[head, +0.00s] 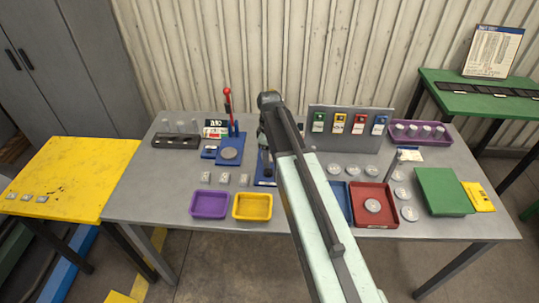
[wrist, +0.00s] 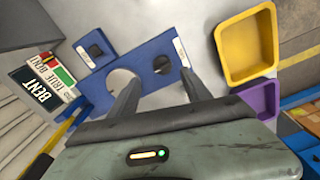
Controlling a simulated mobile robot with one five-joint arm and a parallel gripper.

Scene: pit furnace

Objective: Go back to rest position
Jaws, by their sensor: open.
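My gripper (wrist: 160,78) is open in the wrist view, with its two fingers spread apart and nothing between them. It hangs over a blue plate (wrist: 145,55) that bears a round pale disc (wrist: 120,82) and dark square parts. The fingertips overlap the plate's picture; I cannot tell how high they are above it. In the head view my arm reaches from the bottom edge to the middle of the grey table (head: 130,205). The gripper itself is mostly hidden there behind the arm. A small blue fixture shows partly beside it.
A blue press with a red lever (head: 227,100) and a sign (head: 215,129) stand left of my arm. Purple (head: 209,216) and yellow (head: 253,218) trays lie in front. A panel with coloured tags (head: 337,140) stands behind right. A red tray (head: 357,214) lies to the right.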

